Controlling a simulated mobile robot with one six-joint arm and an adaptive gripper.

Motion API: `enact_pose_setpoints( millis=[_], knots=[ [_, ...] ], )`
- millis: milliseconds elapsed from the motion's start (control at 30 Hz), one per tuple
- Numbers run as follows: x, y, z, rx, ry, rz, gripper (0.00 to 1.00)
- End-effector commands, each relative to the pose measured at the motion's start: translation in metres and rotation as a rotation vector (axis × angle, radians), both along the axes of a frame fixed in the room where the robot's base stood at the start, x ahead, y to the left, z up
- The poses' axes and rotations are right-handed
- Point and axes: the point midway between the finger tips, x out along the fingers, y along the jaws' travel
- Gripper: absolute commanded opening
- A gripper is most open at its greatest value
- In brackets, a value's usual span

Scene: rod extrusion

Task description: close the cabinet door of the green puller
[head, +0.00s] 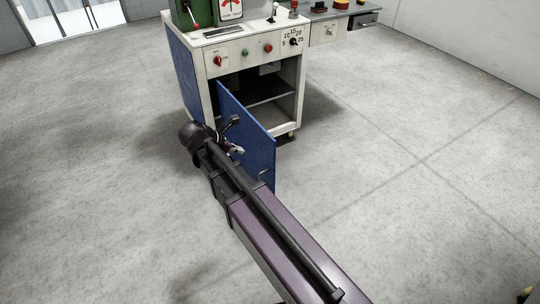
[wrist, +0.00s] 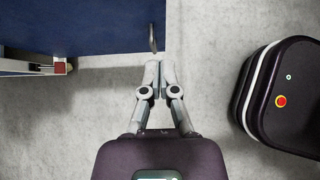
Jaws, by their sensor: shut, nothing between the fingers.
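The cabinet (head: 207,92) of the green puller is white-framed with blue sides. Its blue door (head: 258,140) stands open in the head view, swung outward from the dark opening (head: 268,85). A small handle (head: 265,176) is near the door's free edge. In the wrist view the blue door (wrist: 80,28) fills the upper left, with its dark handle (wrist: 153,38) at the right end. My gripper (wrist: 159,63) is shut and empty, its fingertips just below the handle; I cannot tell whether they touch. In the head view my gripper (head: 235,150) is beside the door, partly hidden by my arm.
The green puller (head: 184,16) with a dial gauge (head: 232,8) stands on the cabinet. A grey bench (head: 330,32) is behind to the right. My own base shows at the right of the wrist view.

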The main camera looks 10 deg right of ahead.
Motion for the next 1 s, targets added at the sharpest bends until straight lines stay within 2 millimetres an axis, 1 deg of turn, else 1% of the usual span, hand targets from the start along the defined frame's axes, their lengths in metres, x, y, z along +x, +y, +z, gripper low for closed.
enact_pose_setpoints(
  millis=[267, 467, 667, 1000],
  knots=[
    [0.0, 0.0, 0.0, 0.001, 0.0, -0.001, 0.0],
    [0.001, -0.002, -0.003, 0.001, -0.001, -0.001, 0.0],
    [0.003, -0.01, -0.013, 0.002, -0.001, -0.001, 0.0],
    [0.011, -0.033, -0.038, 0.002, -0.001, -0.003, 0.0]
  ],
)
